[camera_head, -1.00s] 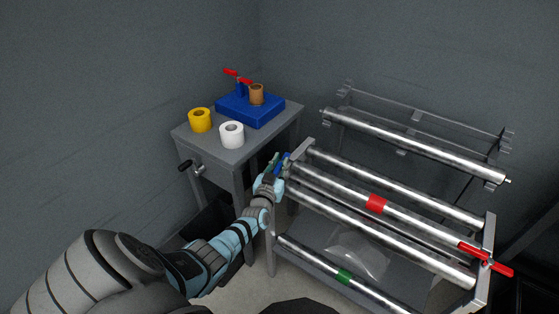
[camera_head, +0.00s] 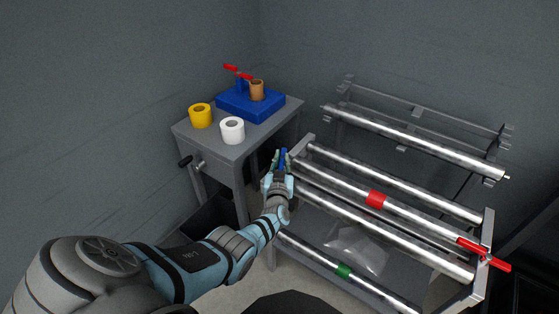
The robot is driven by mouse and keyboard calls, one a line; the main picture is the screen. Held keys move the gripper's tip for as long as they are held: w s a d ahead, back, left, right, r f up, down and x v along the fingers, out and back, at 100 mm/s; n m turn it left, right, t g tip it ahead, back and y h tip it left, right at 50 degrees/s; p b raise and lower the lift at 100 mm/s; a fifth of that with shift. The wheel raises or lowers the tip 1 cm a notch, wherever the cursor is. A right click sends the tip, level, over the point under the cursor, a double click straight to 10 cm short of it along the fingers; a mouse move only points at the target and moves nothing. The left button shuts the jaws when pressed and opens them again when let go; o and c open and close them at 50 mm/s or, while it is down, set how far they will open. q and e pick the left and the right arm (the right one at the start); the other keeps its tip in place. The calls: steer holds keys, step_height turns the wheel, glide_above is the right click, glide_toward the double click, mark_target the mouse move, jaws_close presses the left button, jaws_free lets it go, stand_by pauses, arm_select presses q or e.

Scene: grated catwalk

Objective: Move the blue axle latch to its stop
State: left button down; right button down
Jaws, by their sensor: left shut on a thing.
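The blue axle latch (camera_head: 284,157) is at the left end of the roller rack (camera_head: 305,148). Only a small upright blue part shows above my left gripper (camera_head: 277,163). The left gripper is shut on the latch; its fingers and wrist hide the rest of it. The steel axle with the red band (camera_head: 376,199) runs from near the gripper to the rack's right end. A red latch (camera_head: 485,256) lies across that right end. My right gripper is out of view.
A grey side table (camera_head: 212,144) left of the rack holds a yellow roll (camera_head: 200,116), a white roll (camera_head: 232,130) and a blue base (camera_head: 250,104) with a brown roll (camera_head: 257,89) and red handle. A lower roller has a green band (camera_head: 344,271). Grey walls stand behind.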

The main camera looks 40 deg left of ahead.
arm_select(q)
steer(key=c, duration=1.6)
jaws_free()
steer(key=shift+d+f, duration=0.2)
steer(key=shift+r, duration=0.1)
steer(key=shift+a, duration=0.1)
steer(key=v, duration=1.2)
steer(key=shift+c, duration=0.2)
